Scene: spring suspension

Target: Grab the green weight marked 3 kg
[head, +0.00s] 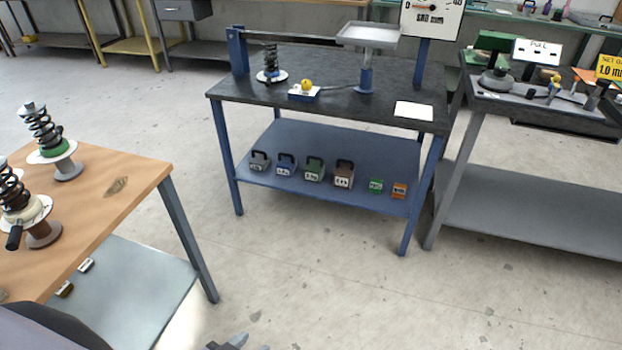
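The green weight (314,170) is a handled block with a dark handle and a white label, which looks like 3 kg but is small to read. It stands upright on the blue lower shelf (262,176) of the middle table, between a blue weight (286,165) and a brown weight (343,174). No gripper is near it. A small grey-blue piece at the bottom edge seems to be part of my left gripper (228,343), mostly cut off, far in front of the shelf. My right gripper is out of view.
A grey weight (259,161), a small green block (376,186) and an orange block (399,190) share the shelf. The dark tabletop (390,105) overhangs it. A wooden table (120,180) with springs stands left, a grey bench (530,205) right. Floor in front is clear.

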